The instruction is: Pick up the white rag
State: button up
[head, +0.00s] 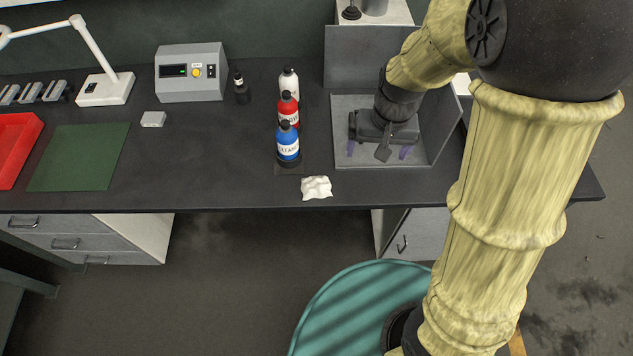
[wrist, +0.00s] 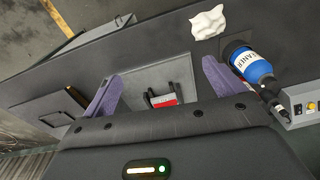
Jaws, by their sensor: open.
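The white rag (head: 316,187) lies crumpled on the dark bench top near its front edge. My gripper (head: 378,150) hangs over the grey panelled booth, to the right of and farther back than the rag. Its purple fingers are spread apart in the wrist view (wrist: 160,70), with nothing held between them.
A blue bottle (head: 288,143) stands just behind the rag; it also shows in the wrist view (wrist: 252,66). A red bottle (head: 288,110) and a white bottle (head: 289,82) stand behind it. The grey booth (head: 348,110) has upright panels. The bench left of the rag is clear.

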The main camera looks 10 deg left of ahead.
jog(key=n+p, duration=0.1)
jog(key=n, duration=0.1)
send_over(316, 181)
jog(key=f, duration=0.2)
jog(key=shift+w+a+r+g+h, duration=0.2)
jog(key=shift+a+g+h, duration=0.1)
jog(key=shift+g, duration=0.1)
jog(key=shift+s, duration=0.2)
notch_tip(316, 181, down, 12)
jog(key=shift+w+d+f+p, duration=0.1)
jog(key=shift+w+d+p, duration=0.05)
jog(key=shift+p, duration=0.55)
jog(key=shift+d+f, duration=0.1)
jog(key=shift+f, duration=0.45)
notch_tip(316, 181, down, 4)
jog(key=shift+f+p, duration=0.1)
jog(key=shift+p, duration=0.55)
